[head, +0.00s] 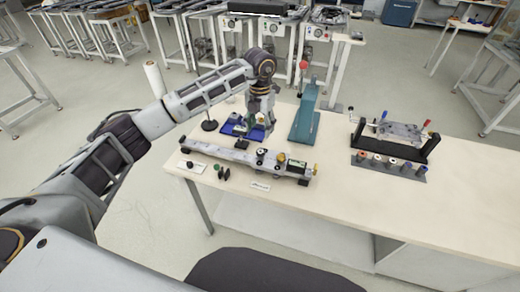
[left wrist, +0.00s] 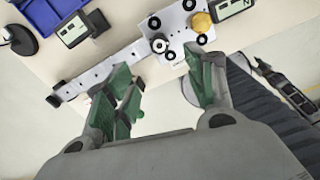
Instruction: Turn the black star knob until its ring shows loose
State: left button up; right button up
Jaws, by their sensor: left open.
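A long grey track (head: 228,156) lies along the near left part of the table, with small dark round knobs (head: 262,152) on its right half. In the left wrist view the track (left wrist: 97,77) ends in a white plate with several dark knobs, one with a pale centre (left wrist: 158,45), and a yellow knob (left wrist: 202,22). I cannot tell which is the star knob, nor read its ring. My left gripper (head: 259,126) hangs behind the track; its green-padded fingers (left wrist: 158,70) are apart and empty, near the pale-centred knob. My right gripper is out of view.
A blue tray (head: 232,129) stands left of my left gripper, a teal stand (head: 304,121) to its right. A black-ended fixture (head: 398,134) and a dark block of coloured pegs (head: 388,166) lie farther right. The table's front right is clear.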

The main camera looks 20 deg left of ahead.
aim_at(260, 152)
pick_arm(q)
notch_tip(260, 152, down, 10)
jog(key=shift+r+p, duration=0.1)
jog(key=shift+p, duration=0.5)
jog(key=shift+f, duration=1)
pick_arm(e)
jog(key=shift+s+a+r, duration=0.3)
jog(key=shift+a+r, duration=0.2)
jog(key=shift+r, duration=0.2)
pick_arm(q)
jog(key=c, duration=0.9)
jog(key=shift+c, duration=0.5)
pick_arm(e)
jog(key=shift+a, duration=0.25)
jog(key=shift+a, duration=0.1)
